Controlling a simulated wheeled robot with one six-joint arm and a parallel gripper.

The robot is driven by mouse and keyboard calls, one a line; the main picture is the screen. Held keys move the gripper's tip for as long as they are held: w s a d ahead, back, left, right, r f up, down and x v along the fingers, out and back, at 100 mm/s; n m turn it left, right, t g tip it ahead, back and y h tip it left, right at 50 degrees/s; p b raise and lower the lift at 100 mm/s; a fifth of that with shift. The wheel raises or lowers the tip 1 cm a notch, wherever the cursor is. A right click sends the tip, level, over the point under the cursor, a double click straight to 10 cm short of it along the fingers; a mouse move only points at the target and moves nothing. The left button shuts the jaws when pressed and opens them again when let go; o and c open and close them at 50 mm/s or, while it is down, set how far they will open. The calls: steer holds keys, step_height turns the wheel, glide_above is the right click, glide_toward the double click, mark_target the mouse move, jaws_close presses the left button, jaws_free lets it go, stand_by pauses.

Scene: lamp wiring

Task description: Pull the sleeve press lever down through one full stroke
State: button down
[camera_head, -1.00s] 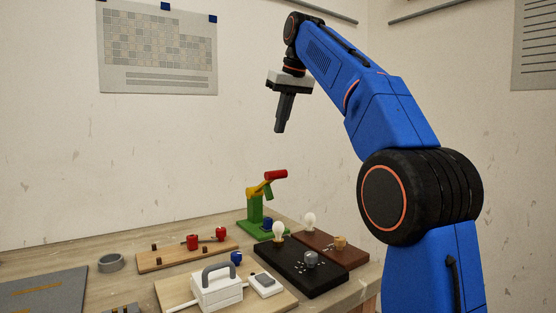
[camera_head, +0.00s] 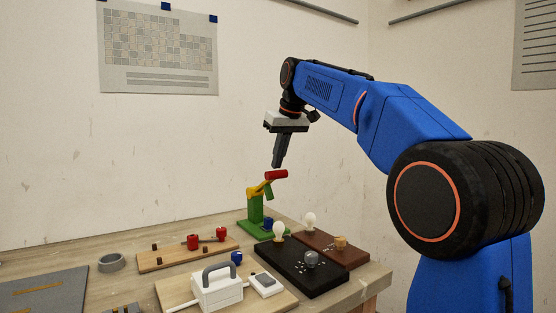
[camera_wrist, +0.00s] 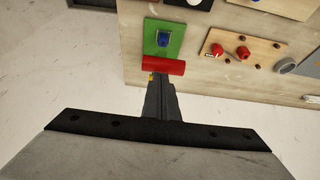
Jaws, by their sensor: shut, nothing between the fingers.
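The sleeve press has a green base and post (camera_head: 256,212), a yellow arm (camera_head: 262,189) and a red lever handle (camera_head: 276,175). The handle is raised at the top of the press. A small blue part (camera_head: 267,223) sits on its green base. My gripper (camera_head: 277,165) is shut and empty, pointing down just above the red handle. In the wrist view the red handle (camera_wrist: 163,65) lies just beyond the fingertips (camera_wrist: 156,76), which hide most of the yellow arm. I cannot tell whether they touch.
A black board (camera_head: 290,269) and a brown board (camera_head: 338,251), each with a bulb, stand right of the press. A wooden board with red knobs (camera_head: 193,242) is at left. A white box with a grey handle (camera_head: 217,289) is in front. Air around the press is clear.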

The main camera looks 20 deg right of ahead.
stand_by(0.4)
steer(key=shift+s+d+f+t+y, duration=0.15)
steer(key=shift+s+f+t, duration=0.2)
steer(key=shift+s+f, duration=0.15)
steer(key=shift+s+d+f+t+y, duration=0.15)
steer(key=shift+s+f+t, duration=0.2)
steer(key=shift+s+f, duration=0.15)
step_height(320, 180, down, 7)
steer(key=s+t+y, duration=0.1)
steer(key=s+t, duration=0.1)
steer(key=t, duration=0.1)
steer(key=shift+s+d, duration=0.4)
steer(key=shift+d, duration=0.05)
